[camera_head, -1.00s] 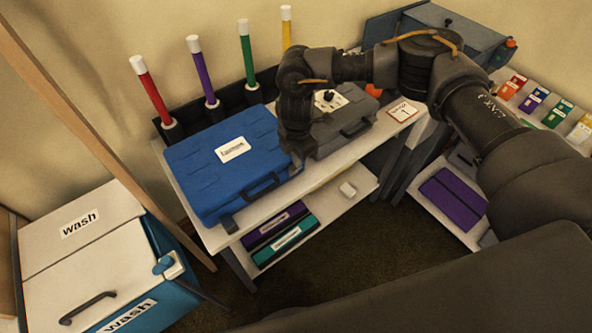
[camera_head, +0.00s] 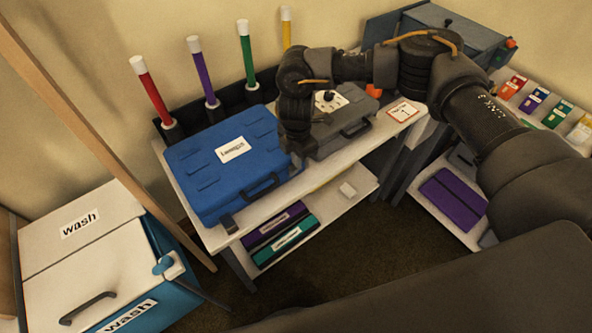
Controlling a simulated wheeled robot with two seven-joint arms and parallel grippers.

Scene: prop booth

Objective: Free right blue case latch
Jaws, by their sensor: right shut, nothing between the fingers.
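The blue case (camera_head: 205,165) lies closed on the white table, with a white label on its lid and a dark handle (camera_head: 262,186) on its front. My right gripper (camera_head: 297,164) points down at the case's front right corner, shut and empty. The right latch is hidden or too dark to tell beside the gripper. I cannot tell whether the fingers touch it. My left gripper is not in view.
A grey case (camera_head: 342,138) stands just right of the gripper. Colored tubes stand in a dark rack (camera_head: 215,112) behind. A purple box (camera_head: 272,218) and a green box (camera_head: 286,243) lie on the shelf below. A wash cabinet (camera_head: 85,235) stands at left.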

